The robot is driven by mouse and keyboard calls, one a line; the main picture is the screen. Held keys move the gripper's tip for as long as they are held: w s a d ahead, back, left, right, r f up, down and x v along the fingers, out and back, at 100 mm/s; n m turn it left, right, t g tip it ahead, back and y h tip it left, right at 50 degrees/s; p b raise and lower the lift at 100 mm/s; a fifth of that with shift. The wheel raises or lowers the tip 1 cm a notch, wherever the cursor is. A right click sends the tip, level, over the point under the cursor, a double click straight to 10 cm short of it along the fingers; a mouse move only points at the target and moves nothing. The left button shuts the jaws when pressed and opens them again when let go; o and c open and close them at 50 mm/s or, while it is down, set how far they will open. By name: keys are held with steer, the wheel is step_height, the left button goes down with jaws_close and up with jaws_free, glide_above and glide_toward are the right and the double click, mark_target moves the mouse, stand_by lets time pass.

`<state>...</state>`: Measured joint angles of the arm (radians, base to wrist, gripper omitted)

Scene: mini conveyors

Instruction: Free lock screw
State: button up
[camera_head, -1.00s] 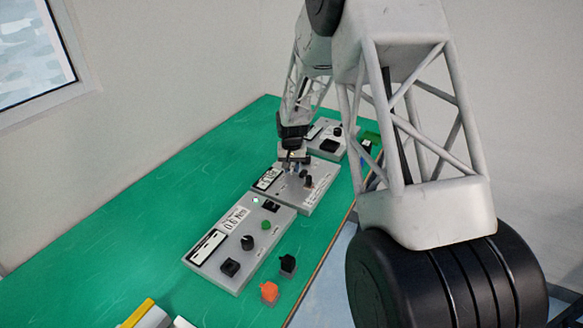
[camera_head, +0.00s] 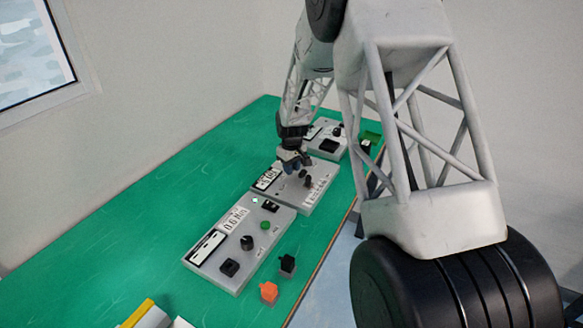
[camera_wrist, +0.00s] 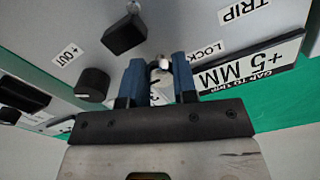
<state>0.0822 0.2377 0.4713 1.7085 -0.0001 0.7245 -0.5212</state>
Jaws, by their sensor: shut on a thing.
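My gripper (camera_wrist: 160,80) has blue fingers closed around a small pale screw (camera_wrist: 161,64) beside the LOCK label (camera_wrist: 206,52) on a grey panel. The screw is partly hidden by the fingers. In the head view my gripper (camera_head: 292,166) is over the middle grey panel (camera_head: 318,192), and the screw cannot be made out there. A black block-shaped knob (camera_wrist: 124,36) stands just past the fingers, and a round black knob (camera_wrist: 92,84) stands left of them near the OUT label.
The nearer panel (camera_head: 213,270) carries knobs and a green button. An orange block (camera_head: 269,292) and a black block (camera_head: 287,264) sit by the right table edge. The green table (camera_head: 130,230) is clear at left.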

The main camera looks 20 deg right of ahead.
steer(key=shift+w+r, duration=0.1)
stand_by(0.3)
steer(key=o, duration=0.9)
steer(key=shift+r, duration=3.85)
